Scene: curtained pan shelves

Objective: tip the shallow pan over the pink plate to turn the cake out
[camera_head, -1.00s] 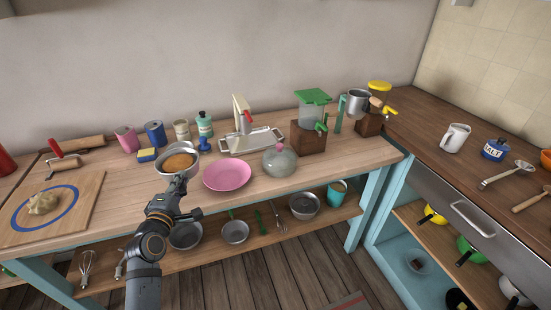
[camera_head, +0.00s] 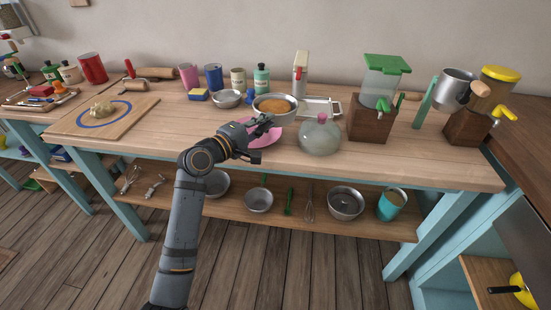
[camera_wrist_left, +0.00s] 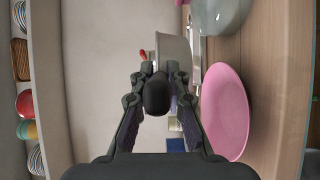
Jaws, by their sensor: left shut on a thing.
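My left gripper (camera_head: 264,120) is shut on the shallow pan (camera_head: 288,115), a grey metal pan with a brown-gold cake (camera_head: 275,105) in it. The pan looks about level, cake side up. It hangs over the far part of the pink plate (camera_head: 266,138), which lies on the wooden counter. The pan and my gripper hide part of the plate. In the left wrist view, turned sideways, the pan's grey wall (camera_wrist_left: 175,50) shows beyond the gripper fingers, and the pink plate (camera_wrist_left: 220,112) is beside it, apart from it. The cake is hidden there. My right gripper is not in view.
A glass dome (camera_head: 320,138) stands close right of the plate. A metal tray (camera_head: 322,107) lies behind the pan, and a small metal bowl (camera_head: 226,98) is to the left. A green-lidded dispenser (camera_head: 383,90) stands at right.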

